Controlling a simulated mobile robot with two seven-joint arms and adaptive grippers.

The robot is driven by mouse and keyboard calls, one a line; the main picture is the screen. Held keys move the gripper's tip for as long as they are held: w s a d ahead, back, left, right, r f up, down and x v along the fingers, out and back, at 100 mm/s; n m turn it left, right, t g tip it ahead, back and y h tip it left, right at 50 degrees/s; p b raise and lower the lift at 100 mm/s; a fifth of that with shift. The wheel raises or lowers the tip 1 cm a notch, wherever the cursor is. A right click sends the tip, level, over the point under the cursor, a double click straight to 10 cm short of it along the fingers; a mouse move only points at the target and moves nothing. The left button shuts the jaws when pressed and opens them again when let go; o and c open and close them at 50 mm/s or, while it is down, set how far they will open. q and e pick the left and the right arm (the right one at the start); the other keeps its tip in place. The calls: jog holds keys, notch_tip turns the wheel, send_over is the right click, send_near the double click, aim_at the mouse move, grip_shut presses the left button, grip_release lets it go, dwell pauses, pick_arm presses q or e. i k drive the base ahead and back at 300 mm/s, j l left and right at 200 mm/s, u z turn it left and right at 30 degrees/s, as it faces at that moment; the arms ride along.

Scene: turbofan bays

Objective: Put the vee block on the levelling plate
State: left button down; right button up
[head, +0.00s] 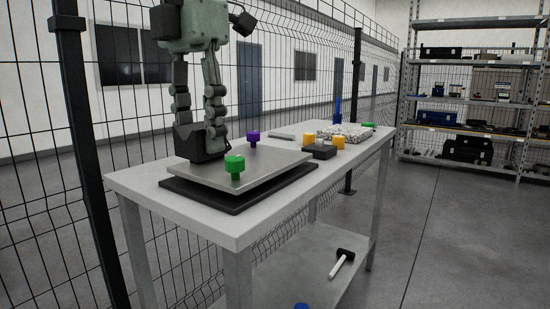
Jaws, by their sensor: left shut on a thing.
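My left gripper (199,132) comes down from the top and is shut on the dark vee block (187,143), with one finger in front of it. The vee block is at the back left part of the levelling plate (262,161); I cannot tell whether it touches the plate. The levelling plate is a flat grey metal plate above a black base (245,201) on the near part of the workbench. My right gripper is not in view.
A green knob (235,165) stands at the plate's near side, a purple knob (253,136) behind. A grey bar (282,136), dark block (320,152), yellow knobs (338,141) and a speckled tray (352,130) are farther along the bench (205,213). A mallet (342,262) lies on the lower shelf.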

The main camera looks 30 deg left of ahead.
aim_at(264, 163)
jog(key=i, duration=0.85)
